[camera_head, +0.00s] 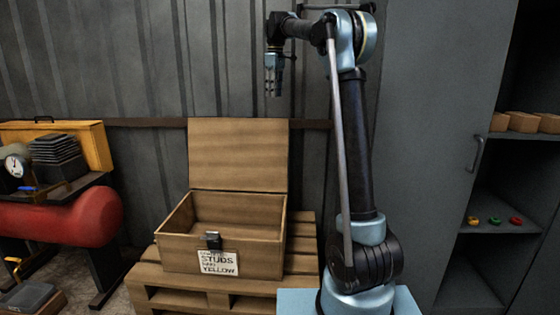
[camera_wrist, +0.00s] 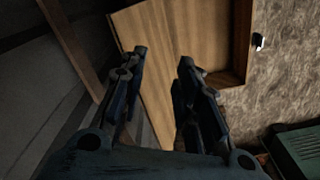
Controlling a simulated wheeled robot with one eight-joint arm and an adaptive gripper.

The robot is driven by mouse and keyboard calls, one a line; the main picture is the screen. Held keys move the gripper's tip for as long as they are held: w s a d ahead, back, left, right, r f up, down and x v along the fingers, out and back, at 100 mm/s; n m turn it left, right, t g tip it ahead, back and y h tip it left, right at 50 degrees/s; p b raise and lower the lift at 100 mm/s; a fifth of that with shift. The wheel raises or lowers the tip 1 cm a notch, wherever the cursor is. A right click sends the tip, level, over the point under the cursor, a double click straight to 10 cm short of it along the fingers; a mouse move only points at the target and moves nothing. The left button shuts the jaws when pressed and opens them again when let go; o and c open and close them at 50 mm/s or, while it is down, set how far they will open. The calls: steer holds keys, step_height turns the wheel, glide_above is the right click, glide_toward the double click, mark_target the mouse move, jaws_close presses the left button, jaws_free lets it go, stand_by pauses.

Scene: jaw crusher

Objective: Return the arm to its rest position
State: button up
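My arm rises on the right of the head view, its upper part bent over to the left. My gripper (camera_head: 273,88) hangs from its end, pointing down, high above the open wooden box and apart from it. In the wrist view, the two fingers of my gripper (camera_wrist: 160,75) stand apart with nothing between them. The wooden box (camera_head: 225,262) stands on a pallet, its lid (camera_head: 238,155) raised upright at the back. The wooden lid also fills the middle of the wrist view (camera_wrist: 160,35).
A label on the box reads "STUDS" and "YELLOW". A wooden pallet (camera_head: 170,297) supports it. A red tank (camera_head: 70,215) with a gauge stands left. A grey cabinet (camera_head: 430,150) stands right, beside shelves with wooden blocks (camera_head: 525,122) and several small coloured pieces (camera_head: 494,221). A corrugated wall is behind.

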steer(key=s+d+f+m, duration=0.25)
steer(key=s+d, duration=0.25)
steer(key=s, duration=0.4)
steer(key=s+d+f+m+t, duration=0.1)
steer(key=s+d+f+m, duration=0.1)
steer(key=s+d+f, duration=0.45)
steer(key=s+d+f+m, duration=0.15)
steer(key=s+d, duration=0.25)
steer(key=s, duration=0.6)
steer(key=s+d+f+m, duration=0.2)
steer(key=s+d+f, duration=0.1)
steer(key=s+f, duration=0.9)
steer(key=s+d+f+m+t, duration=0.1)
steer(key=s+d+f+m, duration=0.2)
steer(key=s+f, duration=0.9)
steer(key=shift+f+m, duration=0.3)
steer(key=shift+f, duration=0.25)
steer(key=shift+w, duration=0.1)
steer(key=shift+w+d+f, duration=0.1)
steer(key=shift+w+f, duration=0.1)
steer(key=shift+w, duration=0.15)
